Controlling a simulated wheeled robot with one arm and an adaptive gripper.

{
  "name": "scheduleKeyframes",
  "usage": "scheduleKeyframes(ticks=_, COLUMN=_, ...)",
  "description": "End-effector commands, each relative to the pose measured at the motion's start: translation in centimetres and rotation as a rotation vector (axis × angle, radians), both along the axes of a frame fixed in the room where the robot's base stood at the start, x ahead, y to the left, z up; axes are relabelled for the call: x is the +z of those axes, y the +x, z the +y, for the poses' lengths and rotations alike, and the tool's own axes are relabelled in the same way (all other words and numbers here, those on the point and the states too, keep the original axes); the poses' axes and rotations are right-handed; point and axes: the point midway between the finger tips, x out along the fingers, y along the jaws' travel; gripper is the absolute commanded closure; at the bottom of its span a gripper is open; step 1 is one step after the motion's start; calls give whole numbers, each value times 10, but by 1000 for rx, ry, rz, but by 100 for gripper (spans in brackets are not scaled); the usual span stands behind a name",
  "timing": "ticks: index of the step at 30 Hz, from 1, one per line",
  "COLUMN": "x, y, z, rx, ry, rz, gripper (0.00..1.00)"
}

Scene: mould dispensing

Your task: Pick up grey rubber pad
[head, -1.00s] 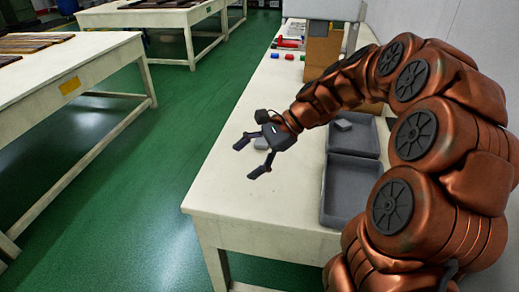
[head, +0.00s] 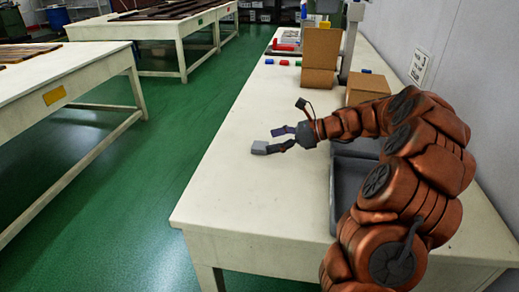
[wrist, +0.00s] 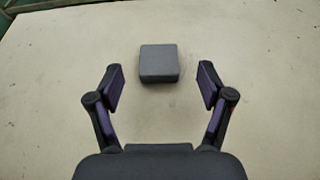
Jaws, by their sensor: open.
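The grey rubber pad (head: 259,148) is a small square block lying on the white table (head: 225,185), near its left edge. In the wrist view the pad (wrist: 160,63) lies flat on the tabletop, ahead of my fingers and roughly centred between them. My gripper (head: 273,139) is open and empty, low over the table, pointing left toward the pad. In the wrist view both fingers of my gripper (wrist: 161,88) stand wide apart, and the pad is just beyond the tips. I see no contact between the fingers and the pad.
A grey tray (head: 345,190) sits right of my gripper, partly hidden by my arm. Cardboard boxes (head: 320,50) and small coloured blocks (head: 284,62) stand farther back. The wall is on the right. The table around the pad is clear.

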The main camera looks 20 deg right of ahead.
Motion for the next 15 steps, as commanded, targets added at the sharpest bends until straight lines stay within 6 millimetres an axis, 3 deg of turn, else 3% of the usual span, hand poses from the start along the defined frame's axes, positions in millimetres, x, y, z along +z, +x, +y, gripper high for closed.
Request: scheduleKeyframes(ticks=15, x=-19, y=26, z=40, rx=3, ry=-1, rz=-2, gripper=20)
